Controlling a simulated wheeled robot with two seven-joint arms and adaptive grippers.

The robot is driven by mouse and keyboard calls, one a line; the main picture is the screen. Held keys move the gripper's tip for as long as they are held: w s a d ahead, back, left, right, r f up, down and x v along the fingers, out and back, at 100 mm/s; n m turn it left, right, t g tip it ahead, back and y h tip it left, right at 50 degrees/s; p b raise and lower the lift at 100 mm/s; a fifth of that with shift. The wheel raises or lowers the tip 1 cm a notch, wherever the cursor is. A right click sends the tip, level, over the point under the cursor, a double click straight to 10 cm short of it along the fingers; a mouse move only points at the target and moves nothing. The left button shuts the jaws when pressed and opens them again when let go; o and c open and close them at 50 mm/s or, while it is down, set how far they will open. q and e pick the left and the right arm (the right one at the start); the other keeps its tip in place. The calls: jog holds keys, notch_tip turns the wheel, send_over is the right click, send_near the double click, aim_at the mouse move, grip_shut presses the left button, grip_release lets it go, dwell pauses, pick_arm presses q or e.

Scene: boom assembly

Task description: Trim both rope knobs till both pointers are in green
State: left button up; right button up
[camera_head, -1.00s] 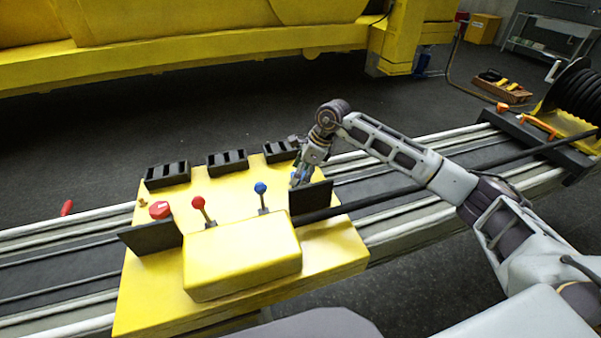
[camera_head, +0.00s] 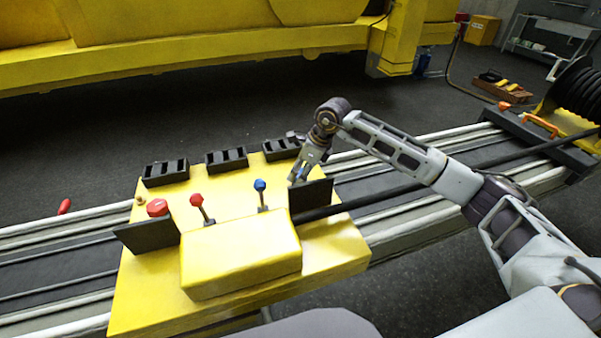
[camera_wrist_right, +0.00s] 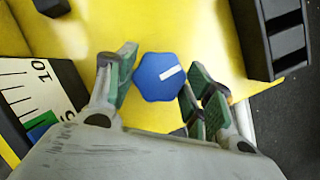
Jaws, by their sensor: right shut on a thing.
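My right gripper (camera_head: 297,180) is over the back right of the yellow console (camera_head: 150,285), behind a dark upright plate (camera_head: 318,192). In the right wrist view, my right gripper (camera_wrist_right: 156,98) has its green-padded fingers shut on the sides of a blue knob (camera_wrist_right: 158,77) with a white mark on top. A white gauge (camera_wrist_right: 35,88) with black ticks, the number 10 and a green band shows at left there; I cannot make out its pointer. A red knob (camera_head: 157,208) stands at the console's left, behind another dark plate (camera_head: 148,235). My left gripper is not in view.
A red-topped lever (camera_head: 197,201) and a blue-topped lever (camera_head: 260,186) stand between the plates. Several black slotted blocks (camera_head: 227,160) line the back edge. A dark rod (camera_head: 400,190) runs right, under my forearm, toward a black reel (camera_head: 578,92).

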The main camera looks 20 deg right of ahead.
jog(key=shift+m, duration=0.4)
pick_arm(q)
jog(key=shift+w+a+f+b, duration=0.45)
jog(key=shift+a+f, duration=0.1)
pick_arm(e)
jog(key=shift+m, duration=0.4)
jog(key=o, duration=1)
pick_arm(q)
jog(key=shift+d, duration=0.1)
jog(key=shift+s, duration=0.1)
pick_arm(e)
jog(key=shift+r, duration=0.15)
jog(key=shift+s+v, duration=0.15)
jog(key=shift+v, duration=2.8)
jog(key=shift+s+v, duration=0.15)
jog(key=shift+v, duration=2.75)
